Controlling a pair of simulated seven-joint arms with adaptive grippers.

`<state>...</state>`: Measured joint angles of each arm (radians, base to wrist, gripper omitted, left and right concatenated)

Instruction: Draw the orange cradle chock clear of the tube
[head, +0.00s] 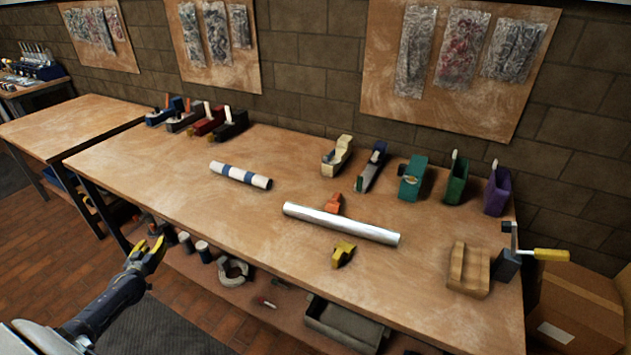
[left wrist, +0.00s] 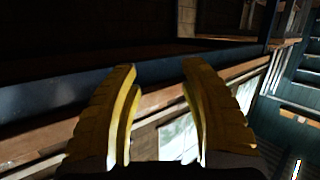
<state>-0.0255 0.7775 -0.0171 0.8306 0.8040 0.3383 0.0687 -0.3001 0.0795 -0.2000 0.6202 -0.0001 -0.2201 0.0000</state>
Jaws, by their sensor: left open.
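The orange cradle chock (head: 333,203) sits on the workbench behind the middle of the silver tube (head: 340,223), which hides its lower front; I cannot tell whether they touch. The tube lies at a slant across the bench. A yellow chock (head: 344,253) sits in front of the tube, apart from it. My left gripper (head: 153,256) is open and empty in front of the bench's front edge, well to the left of the tube. Its yellow fingers (left wrist: 160,95) show spread apart in the left wrist view. My right gripper is not in view.
A white and blue striped tube (head: 240,176) lies left of the silver one. Planes and coloured tools line the back of the workbench (head: 200,207). A wooden block (head: 468,270) and a crank with a yellow handle (head: 540,254) are at the right end. The front left bench top is clear.

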